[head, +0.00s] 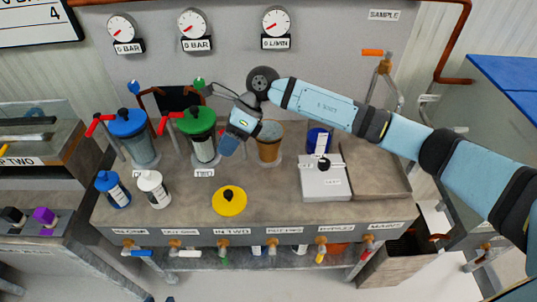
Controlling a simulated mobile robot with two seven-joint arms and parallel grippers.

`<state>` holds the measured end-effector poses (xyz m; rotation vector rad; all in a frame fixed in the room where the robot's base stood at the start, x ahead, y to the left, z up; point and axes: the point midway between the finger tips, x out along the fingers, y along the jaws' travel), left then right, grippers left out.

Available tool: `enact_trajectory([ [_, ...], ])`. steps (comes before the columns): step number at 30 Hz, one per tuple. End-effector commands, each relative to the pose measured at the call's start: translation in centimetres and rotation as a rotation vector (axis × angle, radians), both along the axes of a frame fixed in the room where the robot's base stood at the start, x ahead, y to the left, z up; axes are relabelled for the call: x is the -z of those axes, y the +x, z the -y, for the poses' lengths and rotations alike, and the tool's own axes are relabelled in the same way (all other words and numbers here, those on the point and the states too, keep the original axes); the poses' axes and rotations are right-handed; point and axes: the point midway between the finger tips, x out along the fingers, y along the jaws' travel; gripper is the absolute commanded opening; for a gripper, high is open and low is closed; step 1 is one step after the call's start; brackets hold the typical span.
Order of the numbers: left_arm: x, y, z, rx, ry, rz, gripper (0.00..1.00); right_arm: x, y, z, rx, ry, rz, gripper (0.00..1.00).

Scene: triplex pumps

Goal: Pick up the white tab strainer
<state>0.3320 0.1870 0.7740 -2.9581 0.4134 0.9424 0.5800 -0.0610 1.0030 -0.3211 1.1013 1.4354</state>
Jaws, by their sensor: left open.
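I cannot single out the white tab strainer for certain. Small pieces with white parts (256,250) lie on the shelf under the bench, too small to identify. My right arm comes in from the right, over the bench. My right gripper (225,91) is near the green-lidded pot (203,143), with thin dark parts at its end. Whether its jaws are open or shut, or hold anything, does not show clearly. My left gripper is not in view.
On the bench (120,215) stand a blue-lidded pot (138,145), an open brown pot (268,145), a white bottle (154,190), a blue bottle (113,190), a yellow disc (229,201) and a white box (325,182). Valves (275,244) line the front edge. Gauges (276,22) hang behind.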

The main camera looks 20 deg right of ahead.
Motion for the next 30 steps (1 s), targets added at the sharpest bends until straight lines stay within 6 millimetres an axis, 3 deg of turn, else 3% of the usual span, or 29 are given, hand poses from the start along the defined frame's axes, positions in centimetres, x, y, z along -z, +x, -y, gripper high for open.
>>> enact_trajectory([
  [1, 0.9, 0.1, 0.0, -0.002, -0.002, 0.002, 0.43, 0.0, 2.1, 2.4, -0.026, -0.126, 0.072, 0.3],
  [6, 1.9, 0.3, -0.1, -0.004, -0.005, 0.001, 0.43, -2.0, 6.8, 9.4, -0.067, -0.479, 0.215, 0.3],
  [10, 2.3, 0.2, -0.1, -0.005, -0.004, -0.007, 0.43, -3.7, 8.5, 12.5, -0.067, -0.625, 0.258, 0.3],
  [14, 2.3, 0.2, -0.1, -0.005, -0.005, -0.009, 0.43, -3.4, 9.0, 13.5, -0.066, -0.675, 0.266, 0.3],
  [24, 2.0, 0.3, -0.2, -0.003, -0.003, -0.001, 0.43, 2.8, 9.0, 13.5, -0.065, -0.673, 0.266, 0.3],
  [30, 2.0, 0.2, -0.2, 0.0, -0.001, -0.001, 0.43, 4.3, 9.0, 13.4, -0.065, -0.671, 0.268, 0.3],
])
